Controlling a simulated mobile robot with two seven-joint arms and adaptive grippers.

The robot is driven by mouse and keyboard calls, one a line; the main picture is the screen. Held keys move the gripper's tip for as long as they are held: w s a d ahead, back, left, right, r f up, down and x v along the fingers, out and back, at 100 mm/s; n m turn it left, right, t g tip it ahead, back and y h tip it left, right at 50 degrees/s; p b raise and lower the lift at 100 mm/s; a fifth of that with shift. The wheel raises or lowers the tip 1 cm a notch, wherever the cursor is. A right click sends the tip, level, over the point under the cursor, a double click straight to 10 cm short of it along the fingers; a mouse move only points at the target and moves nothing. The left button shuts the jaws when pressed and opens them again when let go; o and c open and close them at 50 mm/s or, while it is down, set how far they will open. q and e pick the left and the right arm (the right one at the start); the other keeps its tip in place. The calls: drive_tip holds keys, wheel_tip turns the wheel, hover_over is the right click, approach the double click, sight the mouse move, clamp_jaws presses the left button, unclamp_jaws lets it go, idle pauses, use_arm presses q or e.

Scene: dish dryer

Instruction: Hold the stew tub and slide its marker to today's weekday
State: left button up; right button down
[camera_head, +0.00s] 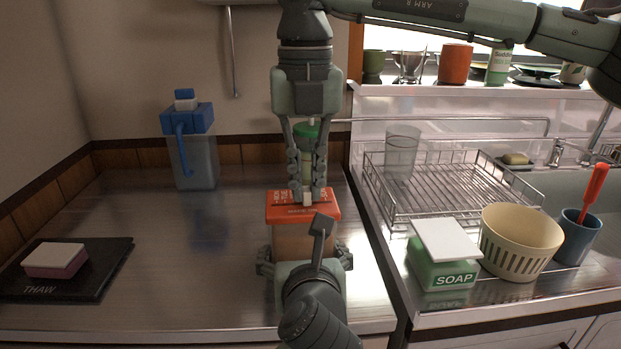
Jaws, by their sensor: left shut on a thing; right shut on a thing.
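The stew tub (290,240) stands on the steel counter in the middle of the view, with an orange lid (330,212) and a pale body. My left gripper (304,260) is shut around the tub's body from the near side, a finger at each side. My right gripper (307,192) comes down from above and is shut on the small pale marker (307,200) on the lid. The gripper hides part of the lettering, so I cannot tell which day the marker is at.
A blue-lidded jug (192,150) is at the back left. A black thaw board (110,262) bears a pink-and-white block (55,260). Right are a wire rack (440,200), soap box (440,270) and cream colander (520,240).

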sight(273, 205)
use_arm(q)
drive_tip(key=shift+r, duration=0.1)
use_arm(e)
drive_tip(key=a, duration=0.5)
drive_tip(key=shift+s, duration=0.1)
drive_tip(key=shift+d, duration=0.1)
use_arm(q)
drive_tip(key=shift+d, duration=0.1)
use_arm(e)
drive_tip(key=c, duration=1.6)
unclamp_jaws()
drive_tip(key=shift+r, duration=0.15)
wheel_tip(273, 205, up, 12)
drive_tip(key=shift+f, duration=0.1)
